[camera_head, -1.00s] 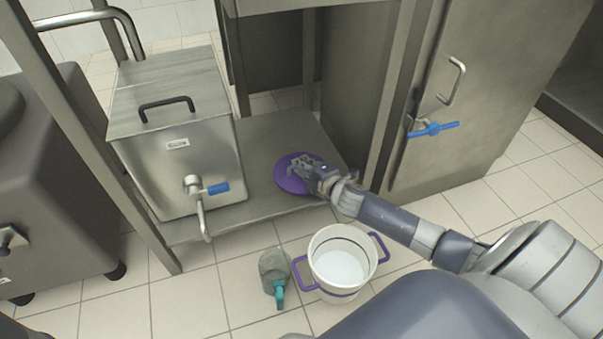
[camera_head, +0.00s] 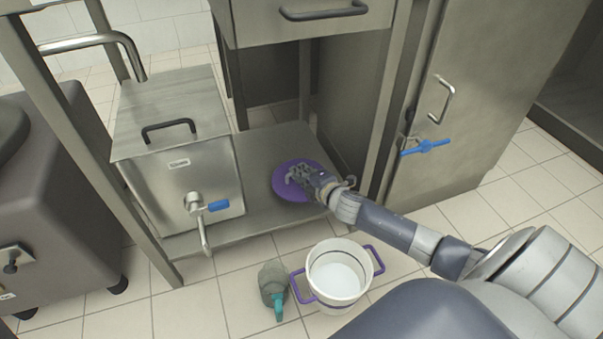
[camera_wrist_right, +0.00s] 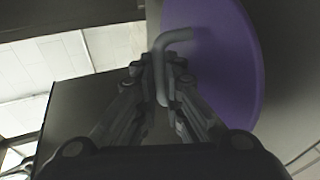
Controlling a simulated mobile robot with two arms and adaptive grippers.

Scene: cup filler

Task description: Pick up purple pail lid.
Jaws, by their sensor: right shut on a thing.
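The purple pail lid (camera_head: 284,187) is a round disc over the low steel shelf, right of the steel dispenser box. My right gripper (camera_head: 297,177) is at the lid and hides part of it. In the right wrist view the lid (camera_wrist_right: 215,65) fills the upper right, and my right gripper (camera_wrist_right: 160,75) is shut on its grey bent handle (camera_wrist_right: 175,38). I cannot tell whether the lid still touches the shelf. The white pail (camera_head: 338,272) with purple side handles stands open on the floor. My left gripper is not in view.
The dispenser box (camera_head: 185,150) with a blue-handled tap stands on the low shelf (camera_head: 262,150). A jug with a teal handle (camera_head: 273,285) stands on the floor left of the pail. A drawer unit (camera_head: 310,20) overhangs the shelf. A steel door (camera_head: 470,100) is at the right.

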